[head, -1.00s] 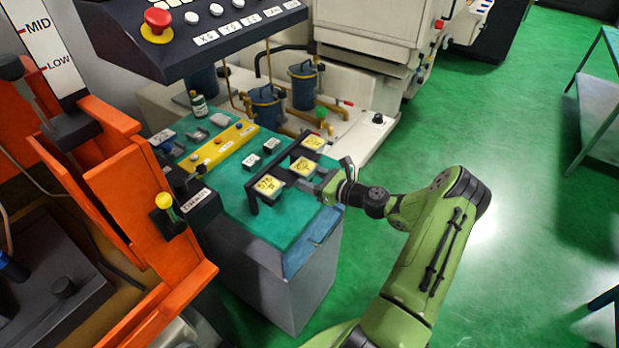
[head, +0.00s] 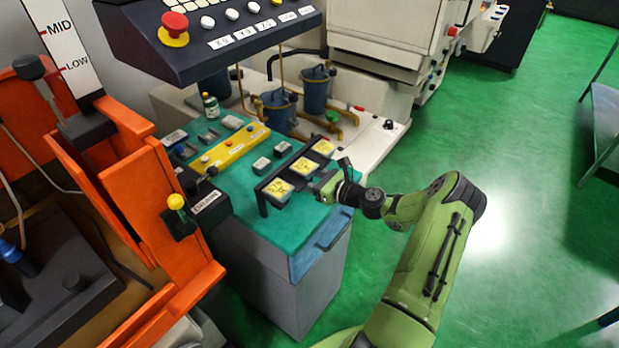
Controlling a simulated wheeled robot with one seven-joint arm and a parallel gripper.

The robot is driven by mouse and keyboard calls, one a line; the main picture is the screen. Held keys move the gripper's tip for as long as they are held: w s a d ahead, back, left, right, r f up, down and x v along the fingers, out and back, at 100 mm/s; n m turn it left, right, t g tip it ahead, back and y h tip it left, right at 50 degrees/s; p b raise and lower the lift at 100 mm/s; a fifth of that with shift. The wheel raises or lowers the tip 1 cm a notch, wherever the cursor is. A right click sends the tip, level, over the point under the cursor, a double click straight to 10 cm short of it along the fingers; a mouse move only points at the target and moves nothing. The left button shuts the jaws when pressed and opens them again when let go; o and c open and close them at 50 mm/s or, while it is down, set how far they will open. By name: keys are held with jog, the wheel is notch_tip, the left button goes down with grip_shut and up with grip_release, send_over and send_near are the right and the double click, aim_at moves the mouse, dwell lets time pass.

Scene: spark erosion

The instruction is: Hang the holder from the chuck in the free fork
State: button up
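A black rack (head: 262,203) stands on the teal top of a grey cabinet. Several yellow-labelled squares show along it: one near its left end (head: 278,190), one in the middle (head: 304,167) and one at its far end (head: 323,147). At this size I cannot tell which are holders and which fork is free. My gripper (head: 322,187) is at the right side of the rack, close to the middle and left squares. Its fingers are too small and partly hidden, so I cannot tell whether they hold anything. No chuck is clearly recognisable.
A yellow strip (head: 226,150) and two small blocks (head: 262,165) lie left of the rack. A black labelled block (head: 207,201) sits at the cabinet's left edge, beside an orange machine frame (head: 150,205). A control panel (head: 215,45) overhangs behind.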

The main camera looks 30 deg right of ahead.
jog(key=shift+w+r, duration=0.15)
jog(key=shift+r, duration=0.05)
dwell(0.3)
jog(key=shift+f, duration=0.15)
jog(key=o, duration=1.8)
jog(key=shift+f, duration=0.1)
jog(key=shift+c, duration=0.2)
jog(key=f+p+v, duration=0.1)
jog(key=p+v, duration=0.1)
jog(key=v, duration=0.8)
jog(key=shift+f, duration=0.2)
dwell(0.6)
